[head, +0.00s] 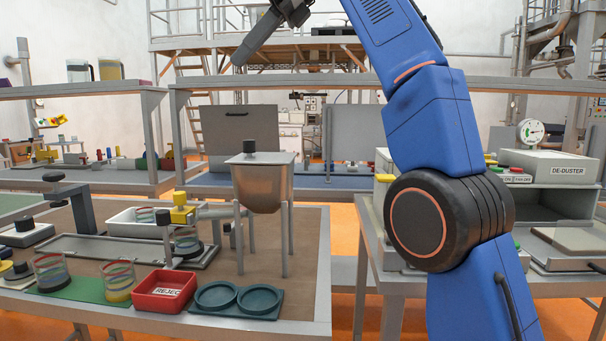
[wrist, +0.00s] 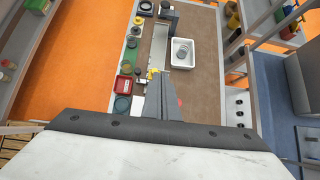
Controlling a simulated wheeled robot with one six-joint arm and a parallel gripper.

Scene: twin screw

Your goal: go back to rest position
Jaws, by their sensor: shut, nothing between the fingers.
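My gripper (head: 240,58) is high at the top of the head view, above the bench and far from the things on it. Its fingers are together and hold nothing. In the wrist view the shut fingers (wrist: 160,82) point down over the bench. My blue arm reaches up on the right of the head view.
The bench (head: 318,270) bears a steel hopper (head: 262,186), a red REJECT tray (head: 165,292), a teal two-ring holder (head: 237,298), a white tray (head: 130,217) and striped cups (head: 118,282). A DE-DUSTER machine (head: 548,166) stands at right. Air around my gripper is clear.

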